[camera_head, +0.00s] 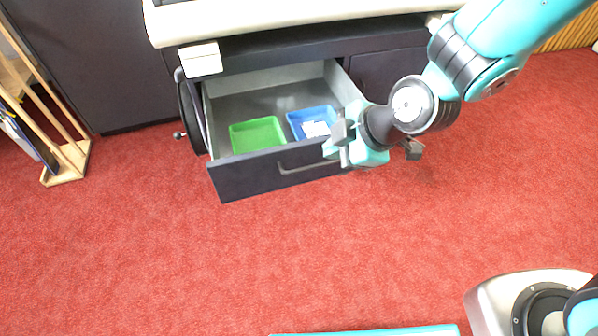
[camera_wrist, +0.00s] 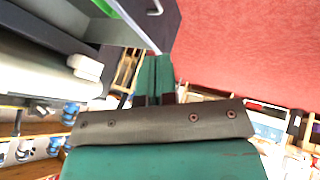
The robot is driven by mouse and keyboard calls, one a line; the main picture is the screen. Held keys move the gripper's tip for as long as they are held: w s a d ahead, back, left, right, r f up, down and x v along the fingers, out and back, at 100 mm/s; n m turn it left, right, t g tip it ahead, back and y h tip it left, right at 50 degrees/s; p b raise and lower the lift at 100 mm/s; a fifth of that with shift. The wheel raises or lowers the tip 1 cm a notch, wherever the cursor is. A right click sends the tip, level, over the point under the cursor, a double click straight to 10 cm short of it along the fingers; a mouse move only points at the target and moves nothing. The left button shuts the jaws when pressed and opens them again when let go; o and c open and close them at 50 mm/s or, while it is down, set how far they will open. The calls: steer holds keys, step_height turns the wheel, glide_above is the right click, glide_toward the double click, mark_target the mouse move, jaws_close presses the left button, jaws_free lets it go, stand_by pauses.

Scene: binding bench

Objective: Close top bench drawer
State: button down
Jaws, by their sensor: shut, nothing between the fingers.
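The top bench drawer (camera_head: 240,181) is pulled well out of the dark bench in the head view. Its bar handle (camera_head: 300,167) is on the front panel. My gripper (camera_head: 338,142) is at the drawer's right front corner, overlapping that end of the panel in the picture; I cannot tell whether it touches. In the wrist view my gripper (camera_wrist: 157,62) shows two teal fingers closed together with nothing between them. The drawer front (camera_wrist: 163,22) shows just beyond the fingertips there. The right end of the front panel is hidden behind my gripper in the head view.
A green tray (camera_head: 257,136) and a blue tray (camera_head: 296,122) with white pieces lie inside the drawer. A cream bench top (camera_head: 300,22) overhangs above. A wooden rack (camera_head: 66,165) stands at left. Red carpet (camera_head: 250,260) in front is clear.

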mark_target(289, 158)
steer(key=b+x, duration=0.1)
steer(key=x, duration=0.3)
steer(key=b+x, duration=0.1)
steer(key=x, duration=0.2)
steer(key=b+x, duration=0.1)
steer(key=x, duration=0.3)
steer(key=shift+d+f, duration=0.1)
steer(key=shift+f, duration=0.45)
steer(key=w, duration=0.2)
steer(key=shift+w+a+r, duration=0.25)
steer(key=shift+w, duration=0.05)
steer(key=shift+w+a+r+b, duration=0.1)
steer(key=shift+w+a+b, duration=0.15)
steer(key=shift+w, duration=0.35)
steer(key=shift+d, duration=0.1)
